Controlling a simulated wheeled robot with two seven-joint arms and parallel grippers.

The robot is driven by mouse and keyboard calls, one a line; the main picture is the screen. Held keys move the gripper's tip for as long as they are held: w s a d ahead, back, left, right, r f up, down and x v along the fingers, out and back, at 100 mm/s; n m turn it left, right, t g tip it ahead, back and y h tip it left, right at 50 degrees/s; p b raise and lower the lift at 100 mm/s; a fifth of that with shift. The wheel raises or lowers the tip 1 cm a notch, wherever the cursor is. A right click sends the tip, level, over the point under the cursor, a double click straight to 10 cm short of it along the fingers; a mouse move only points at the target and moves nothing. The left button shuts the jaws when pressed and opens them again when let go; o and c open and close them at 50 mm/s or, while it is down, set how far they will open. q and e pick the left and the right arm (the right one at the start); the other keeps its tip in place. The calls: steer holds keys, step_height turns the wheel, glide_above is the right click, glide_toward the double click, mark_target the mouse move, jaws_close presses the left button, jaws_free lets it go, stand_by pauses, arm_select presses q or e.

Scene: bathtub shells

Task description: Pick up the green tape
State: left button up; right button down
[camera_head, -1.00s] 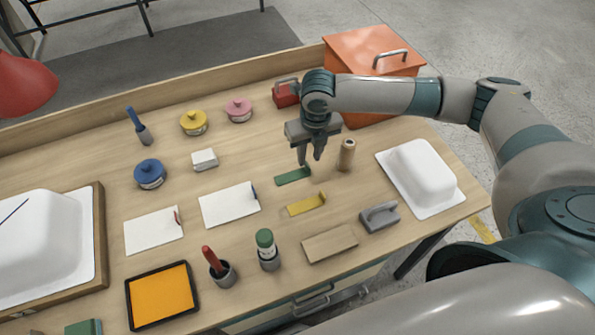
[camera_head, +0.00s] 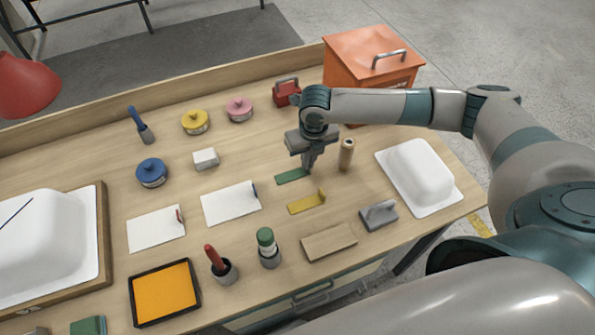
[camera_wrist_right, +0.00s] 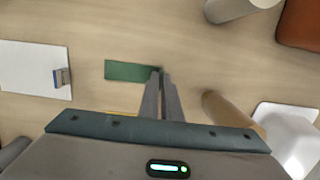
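The green tape (camera_head: 291,177) lies flat on the wooden table, left of a brown roll. It also shows in the right wrist view (camera_wrist_right: 130,71) as a dark green strip. My right gripper (camera_head: 308,169) is down at the right end of the tape. In the right wrist view its two fingers (camera_wrist_right: 160,73) are nearly together, closed on that end of the tape, which they partly hide. The tape appears to rest on the table still. My left gripper is not in view.
The brown roll (camera_head: 346,154) stands close on the right of the gripper. A yellow tape (camera_head: 306,203) lies in front. A white tub shell (camera_head: 421,177) is at right, an orange box (camera_head: 368,60) behind. White cards (camera_head: 230,203) lie to the left.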

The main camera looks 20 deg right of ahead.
steer(key=shift+r, duration=0.1)
stand_by(0.3)
steer(key=shift+r+b, duration=0.4)
steer(key=shift+r, duration=0.2)
step_height(320, 180, up, 2)
steer(key=shift+r+b, duration=0.25)
steer(key=shift+b, duration=0.3)
steer(key=s+d+r+b, duration=0.2)
steer(key=s+r, duration=0.5)
steer(key=s, duration=0.4)
steer(key=shift+s+d, duration=0.15)
steer(key=shift+s, duration=0.1)
